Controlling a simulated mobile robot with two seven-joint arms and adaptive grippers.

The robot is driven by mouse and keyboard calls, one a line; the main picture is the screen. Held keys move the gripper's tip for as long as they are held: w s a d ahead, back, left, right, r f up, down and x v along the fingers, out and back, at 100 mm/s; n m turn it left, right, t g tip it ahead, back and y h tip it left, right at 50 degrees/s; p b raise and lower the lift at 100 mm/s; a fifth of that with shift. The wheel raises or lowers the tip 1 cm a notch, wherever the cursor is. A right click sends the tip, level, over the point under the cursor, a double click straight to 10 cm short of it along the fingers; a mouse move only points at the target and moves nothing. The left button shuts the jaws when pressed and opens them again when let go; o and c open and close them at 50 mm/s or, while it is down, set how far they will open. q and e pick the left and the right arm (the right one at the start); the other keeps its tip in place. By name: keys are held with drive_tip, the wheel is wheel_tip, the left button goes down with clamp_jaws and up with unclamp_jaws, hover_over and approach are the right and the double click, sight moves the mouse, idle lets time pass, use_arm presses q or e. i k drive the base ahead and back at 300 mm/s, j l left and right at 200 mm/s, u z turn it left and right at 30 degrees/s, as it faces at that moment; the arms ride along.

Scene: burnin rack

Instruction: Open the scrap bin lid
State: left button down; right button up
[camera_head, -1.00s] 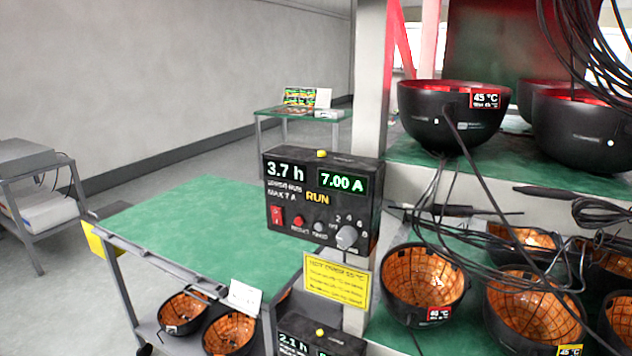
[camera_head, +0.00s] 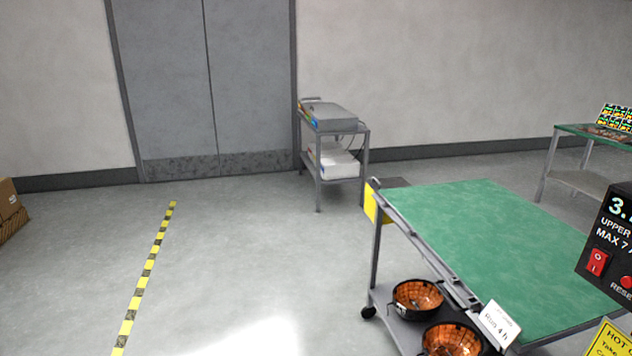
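No scrap bin or lid can be made out for certain in the head view. A dark grey flat piece with a yellow panel (camera_head: 377,203) shows at the far left corner of the green-topped cart; I cannot tell what it is. Neither of my grippers is in view.
The green-topped cart (camera_head: 500,225) stands at right, with orange-lined black bowls (camera_head: 418,297) on its lower shelf. A black control box (camera_head: 610,245) is at the right edge. A grey cart (camera_head: 337,130) stands by the double door (camera_head: 205,85). Floor at left is open, with a yellow-black stripe (camera_head: 150,262).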

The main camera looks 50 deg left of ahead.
sight(377, 184)
drive_tip(key=u, duration=1.1)
drive_tip(key=i+z, duration=0.1)
drive_tip(key=z, duration=0.45)
drive_tip(key=i+j+z, duration=0.25)
drive_tip(key=i+j, duration=0.15)
drive_tip(key=j, duration=0.15)
drive_tip(key=i+j+z, duration=0.15)
drive_tip(key=j, duration=0.15)
drive_tip(key=i+j+z, duration=0.15)
drive_tip(key=j, duration=0.2)
drive_tip(key=i+j+z, duration=0.15)
drive_tip(key=j, duration=0.2)
drive_tip(key=i+j+z, duration=0.1)
drive_tip(key=j, duration=0.25)
